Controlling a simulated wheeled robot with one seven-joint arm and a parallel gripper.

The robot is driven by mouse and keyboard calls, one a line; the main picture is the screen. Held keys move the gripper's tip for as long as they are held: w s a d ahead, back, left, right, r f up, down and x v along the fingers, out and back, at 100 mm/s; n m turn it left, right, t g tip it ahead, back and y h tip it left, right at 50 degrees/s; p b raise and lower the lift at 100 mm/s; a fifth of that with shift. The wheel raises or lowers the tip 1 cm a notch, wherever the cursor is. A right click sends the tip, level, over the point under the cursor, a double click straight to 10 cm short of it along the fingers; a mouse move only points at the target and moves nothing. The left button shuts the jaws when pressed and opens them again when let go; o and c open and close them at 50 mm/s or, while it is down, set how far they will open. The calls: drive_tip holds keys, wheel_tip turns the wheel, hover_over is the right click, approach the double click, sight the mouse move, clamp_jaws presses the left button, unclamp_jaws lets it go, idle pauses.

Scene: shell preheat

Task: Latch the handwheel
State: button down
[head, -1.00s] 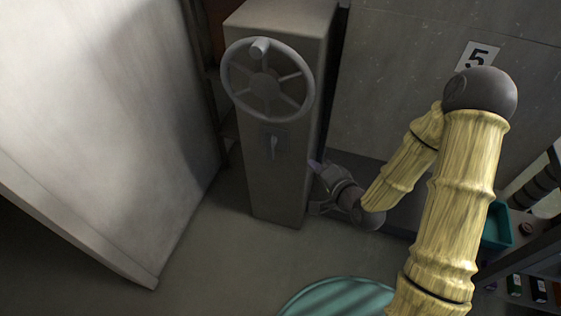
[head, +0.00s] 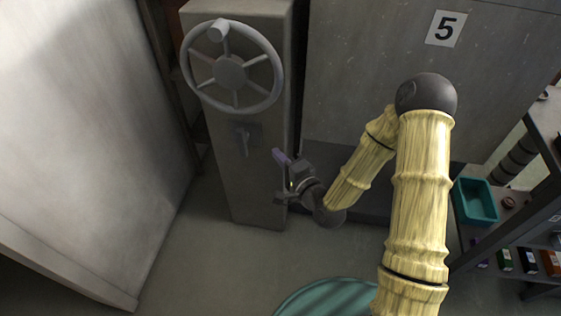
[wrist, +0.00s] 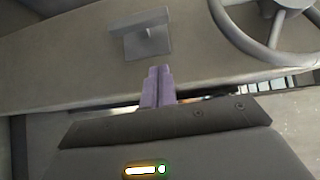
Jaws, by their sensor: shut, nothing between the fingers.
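The grey handwheel (head: 230,69) with spokes and a knob at its rim is on the upper front of a grey pedestal (head: 262,190). A small latch lever on a plate (head: 243,140) sits below the wheel and hangs downward in the head view. In the wrist view the latch (wrist: 146,38) is just beyond the fingertips, and part of the handwheel (wrist: 268,30) shows at upper right. My gripper (head: 280,156) is to the right of the pedestal, lower than the latch, apart from it. Its purple fingers (wrist: 158,86) are together and empty.
A grey wall panel marked 5 (head: 446,28) stands behind my arm. A large pale panel (head: 90,130) is at the left. A shelf at the right holds a teal bin (head: 476,201) and small boxes. A round green mat (head: 325,298) lies on the floor.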

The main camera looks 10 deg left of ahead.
sight(243, 140)
drive_tip(key=w+a+b, duration=0.1)
drive_tip(key=w+a, duration=0.4)
drive_tip(key=a, duration=0.3)
drive_tip(key=shift+w+a+f+b, duration=0.15)
drive_tip(key=shift+w+a+b, duration=0.05)
drive_tip(key=shift+w+b, duration=0.1)
drive_tip(key=shift+d, duration=0.1)
